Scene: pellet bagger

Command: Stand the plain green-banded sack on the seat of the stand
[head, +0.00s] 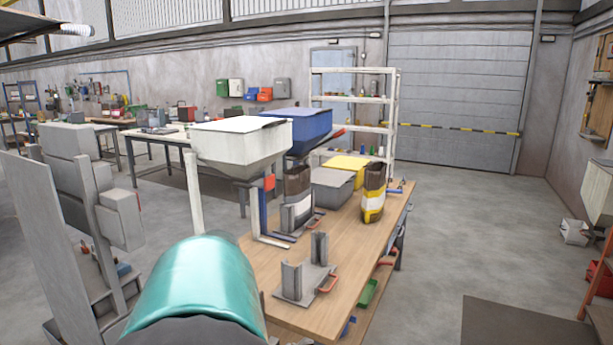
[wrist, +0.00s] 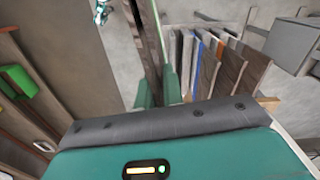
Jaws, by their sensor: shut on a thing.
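In the wrist view my gripper (wrist: 159,88) is shut, with its green fingertips close together. A narrow brown-and-green thing runs up from between them, seen edge-on; it looks like the green-banded sack (wrist: 147,45), but its band and face cannot be made out. The sack and my gripper do not show in the head view, where a teal part of my arm fills the lower left. The grey metal stand (head: 291,281), with two uprights, a base plate and a red handle, is on the near part of the wooden table. I see nothing on its seat.
A yellow-and-white-banded sack (head: 373,192) stands at the table's right edge. The wrist view shows a rack of upright panels (wrist: 215,60).

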